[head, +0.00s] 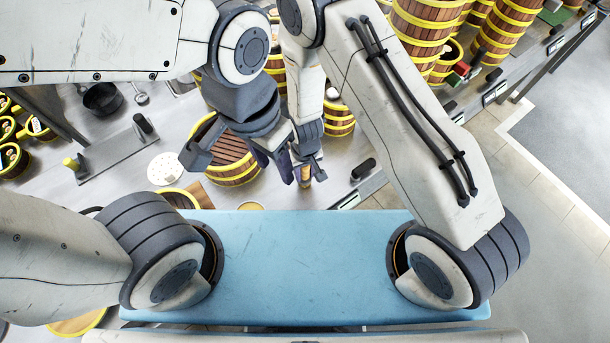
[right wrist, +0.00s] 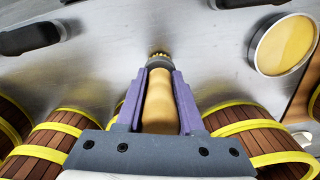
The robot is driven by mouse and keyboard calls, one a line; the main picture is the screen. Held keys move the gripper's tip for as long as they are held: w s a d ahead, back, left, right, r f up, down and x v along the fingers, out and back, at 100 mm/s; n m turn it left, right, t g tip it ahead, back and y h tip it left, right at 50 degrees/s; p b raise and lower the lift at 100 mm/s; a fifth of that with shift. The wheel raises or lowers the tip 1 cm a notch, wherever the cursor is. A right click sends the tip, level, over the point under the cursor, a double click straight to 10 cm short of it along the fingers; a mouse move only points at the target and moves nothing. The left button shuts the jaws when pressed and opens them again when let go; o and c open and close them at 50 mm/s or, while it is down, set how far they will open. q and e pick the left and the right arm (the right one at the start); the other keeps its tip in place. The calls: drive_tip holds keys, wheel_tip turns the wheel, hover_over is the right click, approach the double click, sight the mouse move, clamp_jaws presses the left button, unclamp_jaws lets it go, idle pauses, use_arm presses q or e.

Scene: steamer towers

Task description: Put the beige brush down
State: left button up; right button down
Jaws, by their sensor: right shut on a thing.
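The beige brush (right wrist: 158,100) is in the right wrist view, with its smooth handle lying lengthwise between the fingers and its dark collar and yellowish bristles pointing away past the fingertips. My right gripper (right wrist: 160,78) is shut on the handle, with a purple finger on each side. In the head view my right gripper (head: 308,172) is low over the grey counter (head: 120,170), right of a slatted wooden steamer; the brush is hardly distinguishable there. I cannot tell whether the bristles touch the counter. My left gripper (head: 240,158) is open and seems empty, with its fingers spread above the steamer.
The slatted steamer (head: 236,172) with yellow bands stands on the counter, with other steamers behind it. A white round plate (head: 165,169) lies to its left. Steamer towers (head: 425,25) stand at the back right. A black pan (head: 103,98) lies at the left.

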use_arm(q)
drive_tip(key=shift+f, duration=0.25)
use_arm(e)
drive_tip(key=shift+f, duration=0.25)
drive_tip(key=shift+f, duration=0.25)
drive_tip(key=c, duration=0.5)
unclamp_jaws()
use_arm(q)
drive_tip(key=shift+f, duration=0.15)
use_arm(e)
drive_tip(key=shift+r, duration=0.1)
